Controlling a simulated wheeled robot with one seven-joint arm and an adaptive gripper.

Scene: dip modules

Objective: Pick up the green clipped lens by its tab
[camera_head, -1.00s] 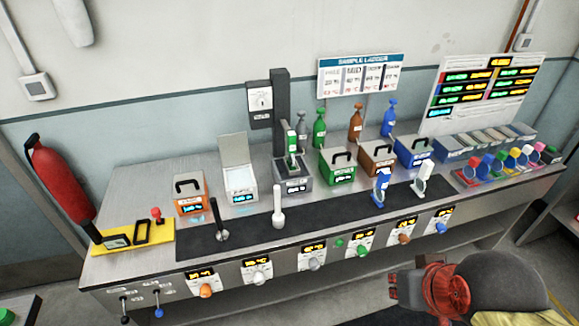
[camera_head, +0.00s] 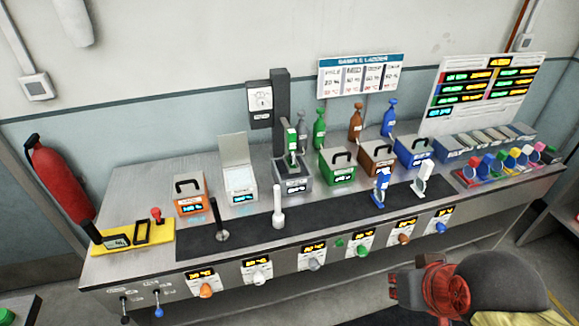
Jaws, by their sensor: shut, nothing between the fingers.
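A row of small round coloured pieces with tabs (camera_head: 513,160) stands on a rack at the right end of the bench. They look like lenses, but they are too small for me to tell which is the green clipped lens or see its tab clearly. My gripper (camera_head: 401,287) shows at the lower right, in front of the bench and well apart from this row. It is shut and empty. Part of my arm hides the floor there.
The bench holds an orange box (camera_head: 190,194), a green box (camera_head: 338,168), a brown box (camera_head: 377,160) and a blue box (camera_head: 415,152). A dark column stand (camera_head: 281,110) rises behind. White and blue upright tools (camera_head: 382,187) stand near the front. The dark mat (camera_head: 330,212) has clear stretches.

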